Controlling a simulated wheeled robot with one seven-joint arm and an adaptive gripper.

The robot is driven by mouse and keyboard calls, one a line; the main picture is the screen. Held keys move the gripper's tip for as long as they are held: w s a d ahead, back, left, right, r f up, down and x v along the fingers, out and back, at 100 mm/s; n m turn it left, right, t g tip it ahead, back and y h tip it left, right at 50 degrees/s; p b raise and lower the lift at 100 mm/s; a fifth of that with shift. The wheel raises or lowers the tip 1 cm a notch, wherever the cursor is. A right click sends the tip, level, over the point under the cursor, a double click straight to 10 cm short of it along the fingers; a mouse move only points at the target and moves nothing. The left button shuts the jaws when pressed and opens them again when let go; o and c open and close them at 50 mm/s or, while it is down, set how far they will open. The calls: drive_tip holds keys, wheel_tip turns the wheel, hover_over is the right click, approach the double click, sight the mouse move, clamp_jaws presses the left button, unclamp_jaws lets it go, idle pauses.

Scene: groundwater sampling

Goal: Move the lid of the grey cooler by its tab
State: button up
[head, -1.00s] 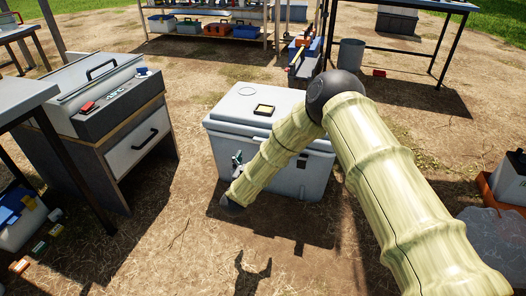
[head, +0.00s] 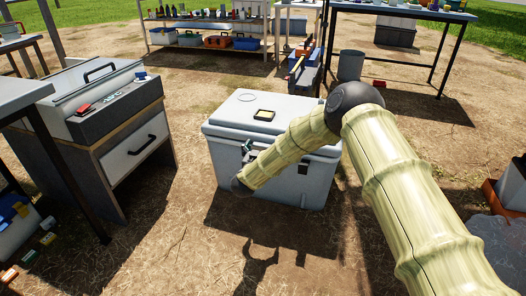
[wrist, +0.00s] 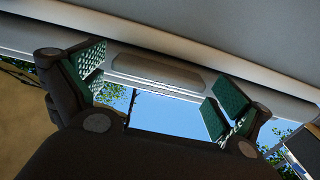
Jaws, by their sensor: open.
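The grey cooler (head: 310,185) stands on the ground in the middle of the head view, with its lid (head: 232,112) down on top. A small dark-rimmed plate with a pale centre lies on the lid. In the wrist view my gripper (wrist: 157,92) is open, with green ribbed pads on both fingers. The lid's grey tab (wrist: 157,70) shows in the gap between the fingers, apart from both pads. Contact with the lid is not visible.
A grey cabinet with a drawer (head: 138,150) stands to the left of the cooler. A shelf rack (head: 210,22), a blue-topped table (head: 400,10) and a grey bin (head: 351,66) are behind. Bare ground lies in front of the cooler.

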drive_tip(key=shift+w, duration=0.1)
drive_tip(key=shift+c, duration=0.4)
drive_tip(key=shift+r, duration=0.1)
drive_tip(key=c, duration=1.1)
